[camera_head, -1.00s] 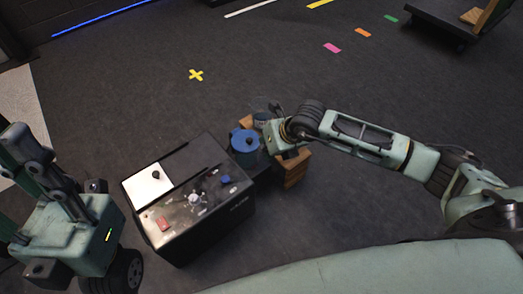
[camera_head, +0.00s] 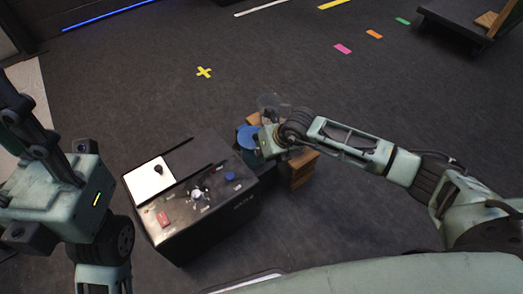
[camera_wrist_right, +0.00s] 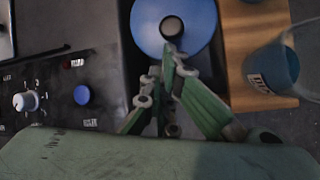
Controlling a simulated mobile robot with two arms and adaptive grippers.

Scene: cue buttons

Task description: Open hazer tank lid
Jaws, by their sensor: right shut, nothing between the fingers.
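The tank lid is a round blue disc (camera_wrist_right: 178,8) with a black knob (camera_wrist_right: 172,28), at the top of the right wrist view. It lies flat. In the head view the blue lid (camera_head: 249,137) is partly covered by my right wrist. My right gripper (camera_wrist_right: 171,52) is shut and empty, its fingertips just short of the knob in the picture; whether they touch it I cannot tell. The hazer (camera_head: 205,225) is a black box left of the lid. My left gripper (camera_head: 32,130) is at the left edge, away from the hazer, its fingertips unclear.
The hazer top has a white panel (camera_head: 151,181), a red switch (camera_head: 164,218), a silver knob and a blue button (camera_wrist_right: 82,95). Right of the lid, a clear container with blue liquid (camera_wrist_right: 271,70) stands on a wooden stand (camera_wrist_right: 245,35). Open floor lies beyond.

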